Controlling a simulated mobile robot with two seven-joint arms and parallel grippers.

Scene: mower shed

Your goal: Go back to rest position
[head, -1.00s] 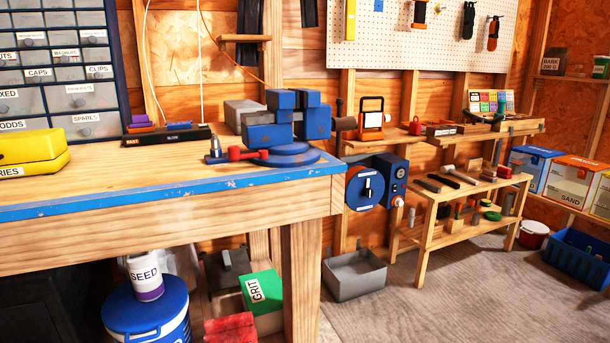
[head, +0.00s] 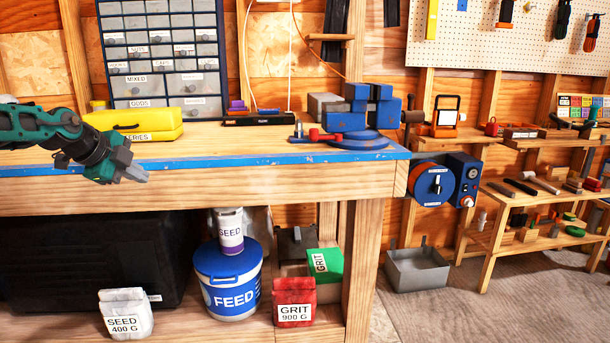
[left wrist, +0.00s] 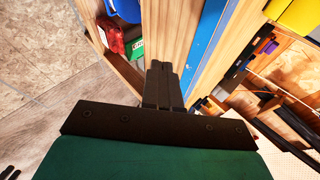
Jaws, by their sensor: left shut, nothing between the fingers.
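My left gripper (head: 138,174) comes in from the left in the head view, in front of the workbench's blue front edge. Its fingers are together with nothing between them. In the left wrist view the closed fingers (left wrist: 162,85) point toward the bench's wooden front. The workbench (head: 270,187) has a wooden top with a worn blue edge strip. My right gripper is not in view.
A yellow case (head: 135,120) lies on the bench behind my left arm, and a blue vise (head: 360,115) stands near its right end. Below are a blue feed bucket (head: 228,275), a seed bag (head: 126,314) and a red grit bag (head: 294,300).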

